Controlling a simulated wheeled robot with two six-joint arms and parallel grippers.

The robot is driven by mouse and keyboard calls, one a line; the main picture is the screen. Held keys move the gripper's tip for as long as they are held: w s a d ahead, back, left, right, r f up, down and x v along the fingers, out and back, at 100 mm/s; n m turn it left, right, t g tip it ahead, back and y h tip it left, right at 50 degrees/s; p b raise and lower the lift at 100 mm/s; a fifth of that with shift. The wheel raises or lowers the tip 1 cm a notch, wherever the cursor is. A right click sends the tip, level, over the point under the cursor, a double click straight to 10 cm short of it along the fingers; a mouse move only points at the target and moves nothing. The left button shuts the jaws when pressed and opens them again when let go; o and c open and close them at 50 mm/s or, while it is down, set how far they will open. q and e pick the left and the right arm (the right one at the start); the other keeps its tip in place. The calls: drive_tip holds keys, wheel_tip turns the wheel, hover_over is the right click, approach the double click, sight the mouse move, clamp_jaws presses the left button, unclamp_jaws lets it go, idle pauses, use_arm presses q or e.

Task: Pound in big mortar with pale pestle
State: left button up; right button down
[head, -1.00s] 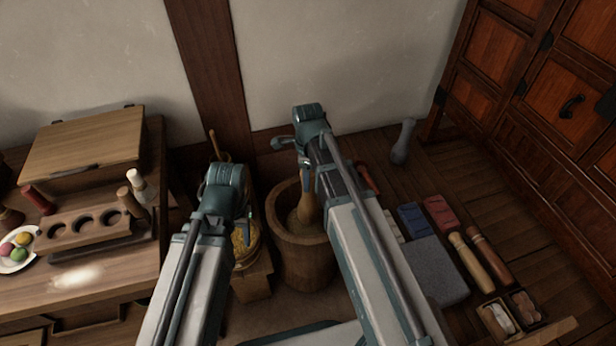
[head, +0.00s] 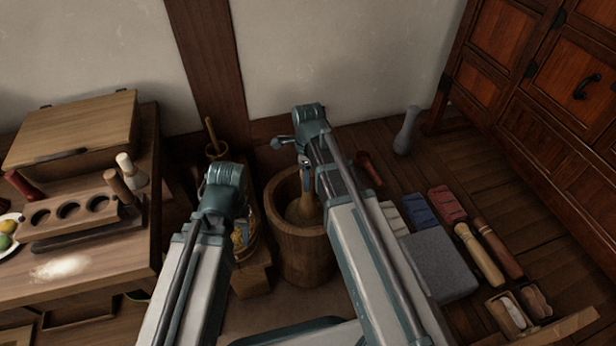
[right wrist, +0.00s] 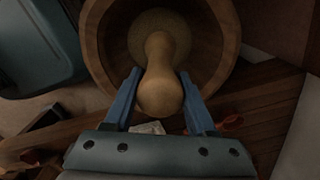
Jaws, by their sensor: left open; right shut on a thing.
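The big mortar (head: 300,250), a deep wooden tub, stands on the floor at the middle of the head view. My right gripper (head: 305,178) is shut on the pale pestle (head: 308,210) above it. In the right wrist view the pestle (right wrist: 160,60) sits between the blue fingers (right wrist: 160,88). Its far end is inside the mortar (right wrist: 228,40), against a pale, grainy filling (right wrist: 140,25); I cannot tell whether it touches. My left gripper (head: 242,232) is open, left of the mortar, its fingertips partly hidden by the arm.
A container of yellow stuff (head: 238,245) stands beside my left gripper. A small mortar with a stick (head: 216,148) is behind it. A worktable (head: 110,270) fills the left.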

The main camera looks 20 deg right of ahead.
wheel_tip(320, 180, up, 8)
drive_tip(key=p, duration=0.8)
drive_tip(key=shift+r, duration=0.2)
wheel_tip(320, 180, down, 8)
drive_tip(key=b, duration=0.7)
drive_tip(key=shift+r, duration=0.2)
drive_tip(key=shift+f+b, duration=0.3)
drive_tip(key=shift+b, duration=0.2)
drive_tip(key=shift+r+p, duration=0.3)
idle(0.5)
drive_tip(key=shift+f+b, duration=0.4)
drive_tip(key=shift+r, duration=0.1)
wheel_tip(320, 180, up, 17)
drive_tip(key=p, duration=1.7)
